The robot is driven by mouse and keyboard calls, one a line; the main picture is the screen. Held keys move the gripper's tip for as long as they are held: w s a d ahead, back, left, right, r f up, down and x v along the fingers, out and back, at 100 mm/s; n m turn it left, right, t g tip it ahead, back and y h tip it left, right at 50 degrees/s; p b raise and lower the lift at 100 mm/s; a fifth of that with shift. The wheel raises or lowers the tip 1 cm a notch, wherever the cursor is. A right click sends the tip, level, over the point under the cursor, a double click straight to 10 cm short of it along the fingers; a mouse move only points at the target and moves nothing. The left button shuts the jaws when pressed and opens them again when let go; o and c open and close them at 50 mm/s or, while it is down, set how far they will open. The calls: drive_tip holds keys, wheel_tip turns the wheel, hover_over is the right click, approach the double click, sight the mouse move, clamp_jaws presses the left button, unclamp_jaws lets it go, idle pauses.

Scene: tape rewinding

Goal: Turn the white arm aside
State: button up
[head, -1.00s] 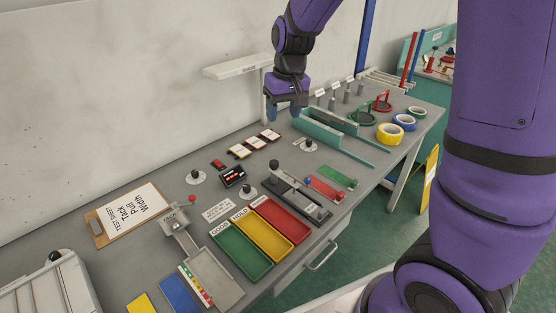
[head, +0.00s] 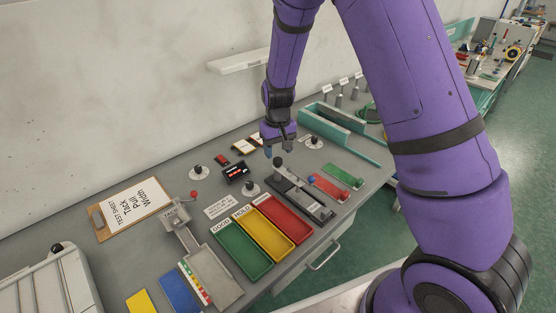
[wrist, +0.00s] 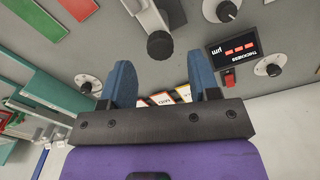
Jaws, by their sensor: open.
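A white, flat horizontal arm (head: 238,62) stands out over the back of the bench in the head view; my own arm hides its right end. My gripper (head: 279,150) is open and empty, well below and to the right of it. Just below my fingertips is a black knob (head: 277,162) at the back end of a grey slide fixture (head: 303,195). In the wrist view, my open gripper (wrist: 163,80) has blue fingers, and the black knob (wrist: 160,45) with a pale bar (wrist: 147,14) lies beyond the gap between them. I cannot tell whether they touch.
A thickness display (head: 235,173), round dials (head: 198,171) and small cards stand near the gripper. Green, yellow and red trays (head: 241,250) lie at the front. Teal rails (head: 345,135) are to the right. A clipboard (head: 130,208) lies at left.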

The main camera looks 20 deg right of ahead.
sight(278, 159)
drive_tip(key=shift+f, duration=2.25)
clamp_jaws()
